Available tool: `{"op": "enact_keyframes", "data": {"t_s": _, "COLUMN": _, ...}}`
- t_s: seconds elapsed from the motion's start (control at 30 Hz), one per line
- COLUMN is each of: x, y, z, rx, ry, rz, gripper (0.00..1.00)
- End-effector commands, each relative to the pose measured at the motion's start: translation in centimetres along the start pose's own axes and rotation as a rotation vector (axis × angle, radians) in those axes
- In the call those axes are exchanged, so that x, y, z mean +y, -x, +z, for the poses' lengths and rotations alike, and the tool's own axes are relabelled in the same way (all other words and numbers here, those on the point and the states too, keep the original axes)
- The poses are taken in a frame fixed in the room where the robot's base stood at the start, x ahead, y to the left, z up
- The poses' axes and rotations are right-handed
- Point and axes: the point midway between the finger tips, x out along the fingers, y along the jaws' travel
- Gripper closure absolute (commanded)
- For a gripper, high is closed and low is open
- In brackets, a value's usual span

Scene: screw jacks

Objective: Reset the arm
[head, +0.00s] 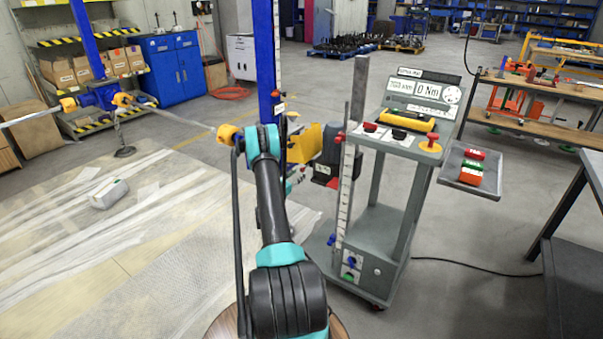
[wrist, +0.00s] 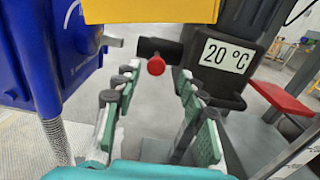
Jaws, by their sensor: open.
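My arm reaches forward in the middle of the head view, towards a blue jack column (head: 264,60). My gripper (wrist: 160,88) shows in the wrist view, with its two green-padded fingers spread apart and nothing between them. In the head view it is mostly hidden behind my arm. Beyond the fingertips is a dark cylinder with a red knob (wrist: 156,66). To its right is a dark housing (wrist: 228,52) labelled 20 °C. A yellow block (wrist: 150,10) is above the fingers, and a blue housing (wrist: 42,45) is at the left.
A grey trolley (head: 392,235) with a console reading 0 Nm stands right of my arm. A side tray (head: 485,184) holds red and green items. A dark bench (head: 580,235) is at the right edge. Sheeted floor (head: 130,230) lies left, with a pale block (head: 109,194) on it.

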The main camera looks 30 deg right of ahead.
Motion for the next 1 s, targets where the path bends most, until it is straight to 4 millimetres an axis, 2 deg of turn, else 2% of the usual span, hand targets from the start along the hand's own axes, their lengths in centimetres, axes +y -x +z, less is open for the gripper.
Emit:
{"op": "enact_keyframes", "data": {"t_s": 0.1, "x": 0.0, "y": 1.4, "z": 0.0, "rx": 0.0, "ry": 0.0, "rz": -0.001, "gripper": 0.59}}
{"op": "enact_keyframes", "data": {"t_s": 0.2, "x": 0.0, "y": 2.0, "z": 0.0, "rx": 0.0, "ry": 0.0, "rz": 0.0, "gripper": 0.59}}
{"op": "enact_keyframes", "data": {"t_s": 0.77, "x": -0.1, "y": 2.1, "z": 0.0, "rx": 0.001, "ry": -0.002, "rz": -0.001, "gripper": 0.59}}
{"op": "enact_keyframes", "data": {"t_s": 0.87, "x": 0.1, "y": 2.3, "z": 0.6, "rx": 0.013, "ry": -0.028, "rz": -0.001, "gripper": 0.59}}
{"op": "enact_keyframes", "data": {"t_s": 1.0, "x": 0.7, "y": 3.2, "z": 3.0, "rx": 0.062, "ry": -0.138, "rz": -0.005, "gripper": 0.59}}
